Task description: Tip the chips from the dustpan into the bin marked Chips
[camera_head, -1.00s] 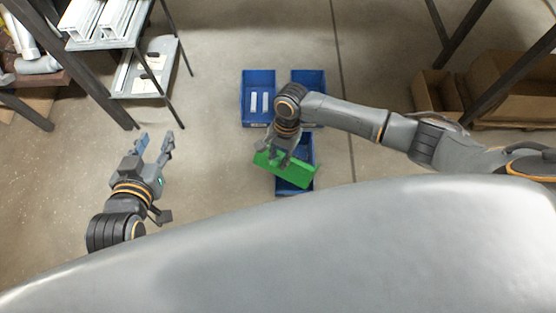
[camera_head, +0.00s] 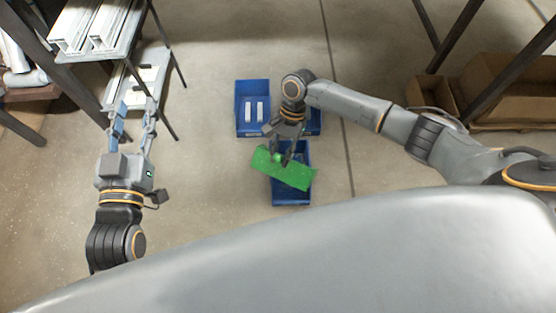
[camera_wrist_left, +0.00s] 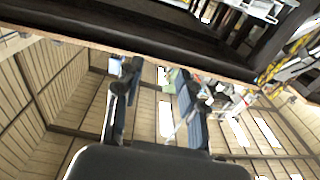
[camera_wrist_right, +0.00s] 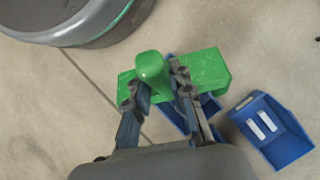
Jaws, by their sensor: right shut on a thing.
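The green dustpan (camera_head: 285,172) is held by my right gripper (camera_head: 283,155) above a blue bin (camera_head: 292,199) on the floor. In the right wrist view, the fingers (camera_wrist_right: 163,90) are shut on the dustpan's rounded handle (camera_wrist_right: 150,68), and its flat body (camera_wrist_right: 205,70) covers much of the bin below. No chips can be made out on the dustpan, and no bin label is readable. My left gripper (camera_head: 133,118) is open and empty at the left; in the left wrist view its fingers (camera_wrist_left: 152,98) are apart with nothing between them.
A blue bin (camera_head: 239,118) with two white pieces stands behind; another blue bin (camera_head: 315,122) is partly hidden by my right arm. A rack with white profiles (camera_head: 95,25) is at the back left, close to my left gripper. Cardboard boxes (camera_head: 500,85) are at the right.

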